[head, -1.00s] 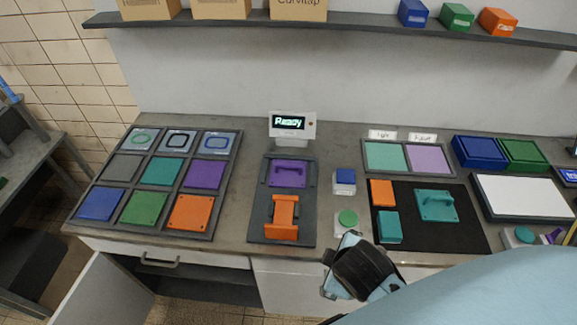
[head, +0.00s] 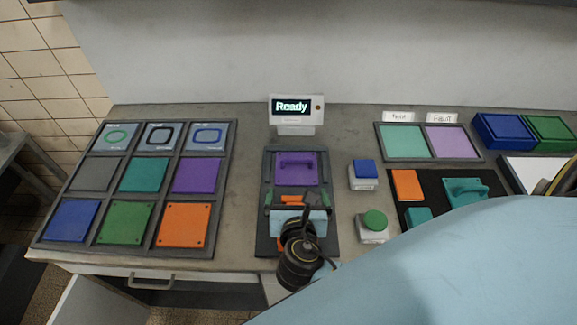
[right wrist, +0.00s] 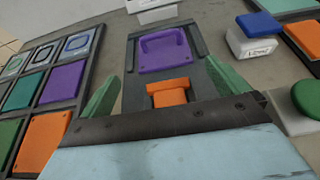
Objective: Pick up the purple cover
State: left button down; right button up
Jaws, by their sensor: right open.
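The purple cover (head: 296,168), a flat plate with a raised handle, lies in the upper part of a dark grey fixture (head: 330,232) in front of the display. It also shows in the right wrist view (right wrist: 165,50), ahead of the fingers. My right gripper (head: 296,203) is open and empty over the lower part of the fixture, on the near side of the cover. Its green fingers (right wrist: 166,92) stand wide apart. An orange part (right wrist: 169,92) of the fixture shows between them, partly hidden by the gripper. My left gripper is not in view.
A tray (head: 50,215) of coloured tiles, including a flat purple one (head: 198,175), is at left. A blue button (head: 364,169) and a green button (head: 375,220) stand right of the fixture. The display (head: 296,110) reading "Ready" stands behind the cover.

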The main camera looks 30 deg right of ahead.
aim_at(297, 173)
jog(key=shift+w+d+f, duration=0.2)
jog(key=shift+w+f, duration=0.25)
jog(key=shift+w, duration=0.1)
jog(key=shift+w+d+f, duration=0.15)
jog(key=shift+w+f, duration=0.25)
jog(key=shift+w, duration=0.15)
jog(key=b+x, duration=0.1)
jog(key=x, duration=0.4)
jog(key=shift+w+d+f, duration=0.1)
jog(key=shift+w+d, duration=0.05)
jog(key=shift+d, duration=0.1)
jog(key=shift+w+d+f, duration=0.15)
jog(key=shift+w+d, duration=0.15)
jog(key=shift+w, duration=0.1)
jog(key=x, duration=0.5)
jog(key=shift+d, duration=0.2)
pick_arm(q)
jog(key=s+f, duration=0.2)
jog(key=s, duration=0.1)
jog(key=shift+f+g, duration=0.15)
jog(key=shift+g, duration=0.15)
pick_arm(e)
jog(key=shift+r, duration=0.25)
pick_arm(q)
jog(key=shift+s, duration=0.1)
pick_arm(e)
jog(key=shift+c, duration=0.3)
jog(key=c, duration=1.1)
